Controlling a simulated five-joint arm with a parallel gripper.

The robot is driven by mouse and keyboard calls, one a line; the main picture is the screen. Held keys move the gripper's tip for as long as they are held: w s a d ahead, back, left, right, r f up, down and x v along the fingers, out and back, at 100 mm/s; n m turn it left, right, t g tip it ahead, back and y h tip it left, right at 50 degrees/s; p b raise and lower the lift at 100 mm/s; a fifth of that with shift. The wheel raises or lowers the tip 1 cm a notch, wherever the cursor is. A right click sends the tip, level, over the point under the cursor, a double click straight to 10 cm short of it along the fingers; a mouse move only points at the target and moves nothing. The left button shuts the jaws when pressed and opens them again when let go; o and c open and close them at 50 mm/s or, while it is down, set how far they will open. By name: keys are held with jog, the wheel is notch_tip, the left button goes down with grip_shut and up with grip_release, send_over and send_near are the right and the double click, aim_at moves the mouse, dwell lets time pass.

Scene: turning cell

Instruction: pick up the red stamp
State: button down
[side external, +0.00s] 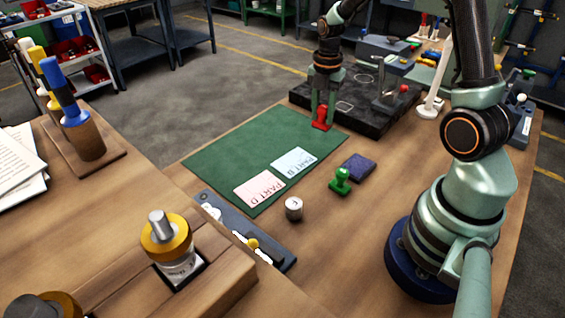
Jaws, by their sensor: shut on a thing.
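The red stamp (321,119) is at the far right corner of the green mat (225,148), close to the black slab. My gripper (321,100) points down over it, with its fingers on both sides of the stamp's upper part. The gripper is shut on the red stamp. The stamp looks upright. Its base is at or very near the mat's surface; I cannot tell if there is a gap. The fingers hide part of its handle.
A black slab (345,113) with a red-knobbed fixture lies just behind.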

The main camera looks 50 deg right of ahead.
aim_at(323, 106)
notch_tip(323, 106, up, 13)
jog(key=shift+r, duration=0.15)
jog(key=c, duration=1.1)
grip_release()
jog(key=c, duration=2.1)
grip_release()
jog(key=s+f, duration=0.8)
jog(key=s+a+f, duration=0.1)
jog(key=s+f, duration=0.2)
jog(key=s, duration=0.1)
jog(key=shift+s+f, duration=0.3)
jog(key=shift+f, duration=0.1)
jog(key=c, duration=1.6)
grip_release()
jog(key=shift+f, duration=2.95)
